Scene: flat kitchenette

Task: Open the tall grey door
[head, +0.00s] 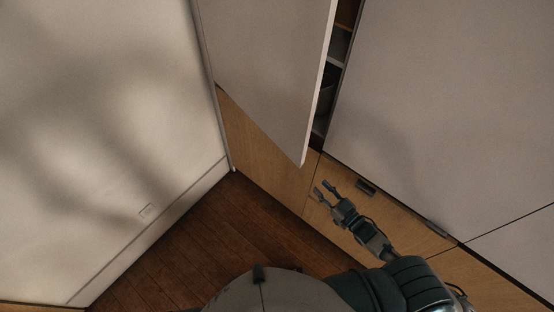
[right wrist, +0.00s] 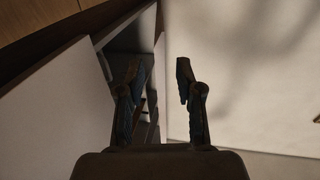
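The tall grey door (head: 272,70) stands partly open in the head view, with its free edge swung out toward me. A dark gap with shelves (head: 335,75) shows between its edge and the grey panel to the right. My right gripper (head: 322,190) is below and just right of the door's lower corner, apart from it in the picture. Its fingers are spread and empty. In the right wrist view the open fingers (right wrist: 161,80) show in front of the cabinet opening, with a door edge (right wrist: 156,40) seen beyond and between them. My left gripper is not in view.
A pale wall (head: 100,110) stands at the left. Wooden drawer fronts (head: 390,215) with small dark handles run below the grey panels. A second grey panel (head: 450,100) is at the right. The brown wooden floor (head: 180,240) is clear at the lower left.

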